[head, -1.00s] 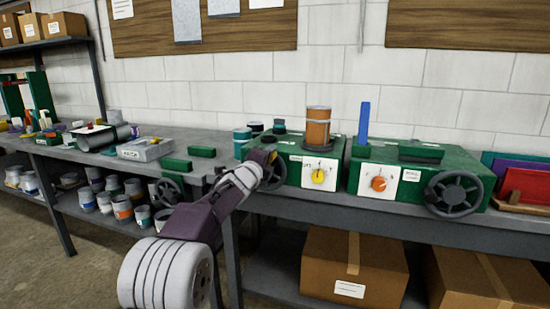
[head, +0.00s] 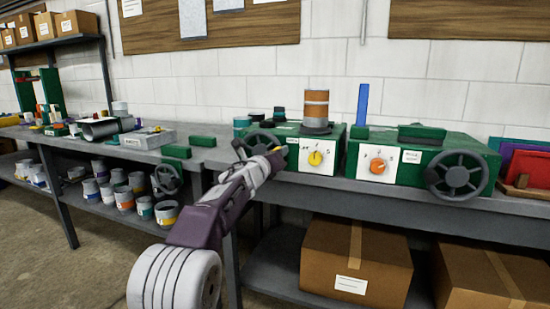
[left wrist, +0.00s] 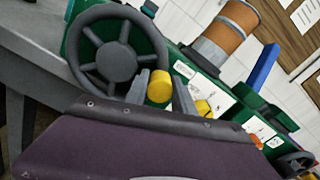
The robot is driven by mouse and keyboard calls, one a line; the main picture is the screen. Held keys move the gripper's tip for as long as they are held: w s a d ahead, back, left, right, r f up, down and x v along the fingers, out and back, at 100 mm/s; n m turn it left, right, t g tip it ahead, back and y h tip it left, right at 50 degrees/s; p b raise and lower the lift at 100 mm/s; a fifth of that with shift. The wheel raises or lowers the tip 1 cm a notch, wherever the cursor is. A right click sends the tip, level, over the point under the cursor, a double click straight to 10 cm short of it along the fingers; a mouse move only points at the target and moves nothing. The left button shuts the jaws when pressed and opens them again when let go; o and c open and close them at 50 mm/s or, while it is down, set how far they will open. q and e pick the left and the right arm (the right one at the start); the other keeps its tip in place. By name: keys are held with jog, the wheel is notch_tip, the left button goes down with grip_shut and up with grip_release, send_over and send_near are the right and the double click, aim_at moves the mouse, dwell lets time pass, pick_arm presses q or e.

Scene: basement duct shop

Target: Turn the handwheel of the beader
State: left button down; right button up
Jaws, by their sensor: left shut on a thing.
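The handwheel (head: 262,143) is a dark grey spoked wheel on the left end of a green machine (head: 330,132), which has a yellow dial knob (head: 315,158) on a white plate. Its lettering is too small to read, so I cannot confirm it is the beader. In the left wrist view, the handwheel (left wrist: 112,55) is large and upright at the upper left. My left gripper (left wrist: 162,92) is at the wheel's lower right rim, its grey fingers shut on a yellow cylindrical handle (left wrist: 159,86). In the head view, my left gripper (head: 262,160) partly covers the wheel. My right gripper is out of view.
A second green machine (head: 430,143) with an orange knob and larger handwheel (head: 457,175) stands to the right. An orange-brown cylinder (head: 316,105) stands on the first machine. Cardboard boxes (head: 357,258) lie under the bench. Cans (head: 123,196) fill the left lower shelf.

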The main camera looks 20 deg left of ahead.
pick_arm(q)
jog(key=shift+d+f+m+b, duration=0.1)
jog(key=shift+f+m+b, duration=0.8)
jog(key=shift+m, duration=0.4)
jog(key=c, duration=1.3)
grip_release()
jog(key=shift+s, duration=0.1)
jog(key=s+b, duration=0.2)
jog(key=s, duration=0.6)
jog(key=shift+s, duration=0.4)
